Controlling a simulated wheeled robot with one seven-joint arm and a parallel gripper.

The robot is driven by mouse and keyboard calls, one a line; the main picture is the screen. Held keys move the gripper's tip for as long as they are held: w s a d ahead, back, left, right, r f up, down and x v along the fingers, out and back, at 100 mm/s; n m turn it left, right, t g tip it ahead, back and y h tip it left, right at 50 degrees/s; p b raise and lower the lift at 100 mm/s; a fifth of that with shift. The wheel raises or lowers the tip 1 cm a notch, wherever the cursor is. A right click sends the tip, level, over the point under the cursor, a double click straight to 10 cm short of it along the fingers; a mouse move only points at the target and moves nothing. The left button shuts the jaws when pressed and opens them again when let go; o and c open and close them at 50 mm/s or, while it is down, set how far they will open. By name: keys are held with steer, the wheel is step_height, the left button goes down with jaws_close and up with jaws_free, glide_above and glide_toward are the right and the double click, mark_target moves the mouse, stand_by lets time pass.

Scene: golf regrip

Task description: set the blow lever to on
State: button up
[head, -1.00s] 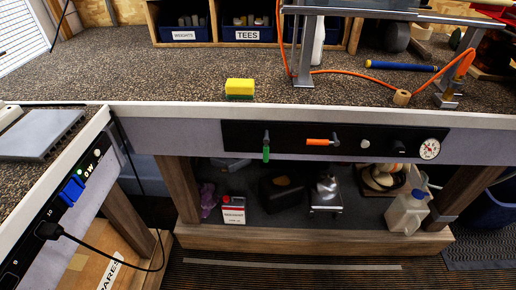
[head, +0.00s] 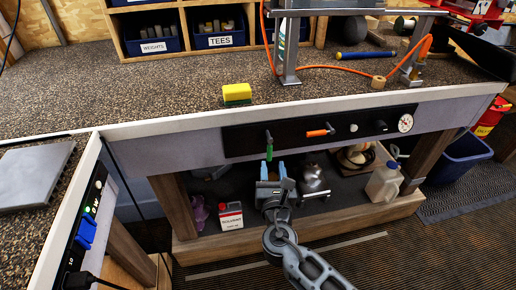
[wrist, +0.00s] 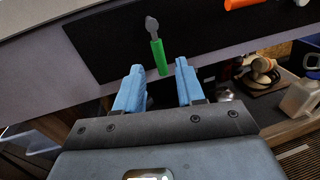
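A black control panel (head: 345,126) on the bench front carries a green-handled lever (head: 269,150) hanging down and an orange-handled lever (head: 318,133) lying sideways. I see no readable label telling which is the blow lever. My gripper (head: 271,171) has blue fingers and is just below the green handle in the head view. In the wrist view my gripper (wrist: 160,82) is open and empty. The green handle (wrist: 159,57) points down toward the gap between the fingertips, and its lower end is near them. I cannot tell contact for sure.
The panel also has a white button (head: 354,128), a black knob (head: 381,126) and a gauge (head: 405,123). A red-and-white can (head: 231,215) and a white jug (head: 384,183) stand on the low shelf.

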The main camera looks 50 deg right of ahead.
mark_target(270, 150)
steer(key=shift+r+x, duration=0.15)
steer(key=shift+x, duration=1.95)
steer(key=shift+r+x, duration=0.15)
steer(key=shift+x, duration=1.9)
steer(key=shift+w+a, duration=0.15)
jaws_close()
